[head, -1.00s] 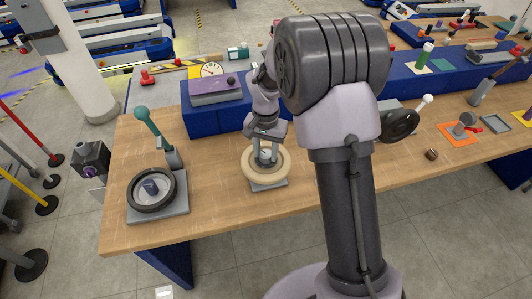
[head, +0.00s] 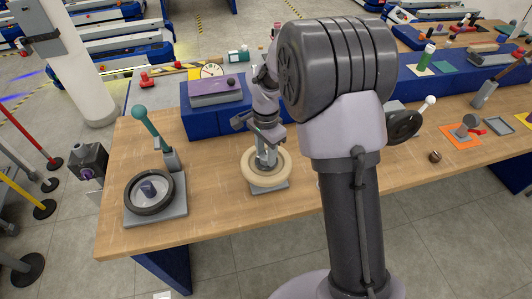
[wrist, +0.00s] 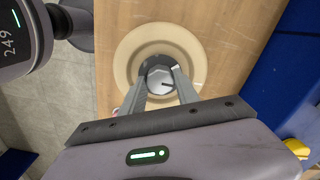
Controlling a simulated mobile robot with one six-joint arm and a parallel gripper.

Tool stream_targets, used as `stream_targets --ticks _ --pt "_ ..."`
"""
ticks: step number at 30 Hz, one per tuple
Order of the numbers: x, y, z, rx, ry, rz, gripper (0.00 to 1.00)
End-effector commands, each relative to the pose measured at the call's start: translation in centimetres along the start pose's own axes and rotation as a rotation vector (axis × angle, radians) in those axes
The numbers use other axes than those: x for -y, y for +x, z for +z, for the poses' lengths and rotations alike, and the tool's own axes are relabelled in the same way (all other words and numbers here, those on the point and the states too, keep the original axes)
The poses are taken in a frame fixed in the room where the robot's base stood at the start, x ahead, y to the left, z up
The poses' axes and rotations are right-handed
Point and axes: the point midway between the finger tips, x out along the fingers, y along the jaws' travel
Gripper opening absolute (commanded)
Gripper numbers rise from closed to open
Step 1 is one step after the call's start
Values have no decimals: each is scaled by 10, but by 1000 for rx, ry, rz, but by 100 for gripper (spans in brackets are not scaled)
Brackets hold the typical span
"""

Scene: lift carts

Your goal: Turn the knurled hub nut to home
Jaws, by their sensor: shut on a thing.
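The hub nut (wrist: 160,79) is a grey knurled knob with a dark line on its top face, at the centre of a cream ring-shaped wheel (wrist: 128,62). The wheel also shows in the head view (head: 248,174), on a grey base plate (head: 269,187) on the bench. My gripper (wrist: 161,81) points down inside the ring and is shut on the hub nut, one finger on each side. In the head view my gripper (head: 266,158) hides most of the nut.
A dark ring wheel (head: 131,201) on a grey plate stands to the left, with a green-knobbed lever (head: 140,113) behind it. A blue riser (head: 205,121) runs behind. Bare wood (head: 220,215) lies in front.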

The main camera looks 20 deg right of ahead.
Motion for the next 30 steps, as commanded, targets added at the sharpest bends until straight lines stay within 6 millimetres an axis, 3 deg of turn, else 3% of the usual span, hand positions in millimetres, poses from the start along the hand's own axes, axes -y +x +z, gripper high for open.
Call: stream_targets --ticks 12,13,16,26,30 --pt "1 -1 0 -1 7 -2 0" --pt "1 -1 0 -1 7 -3 41" --pt "1 -1 0 -1 6 -2 59" --pt "0 -4 0 0 6 -1 59" --pt "1 -35 0 -1 6 -4 59"
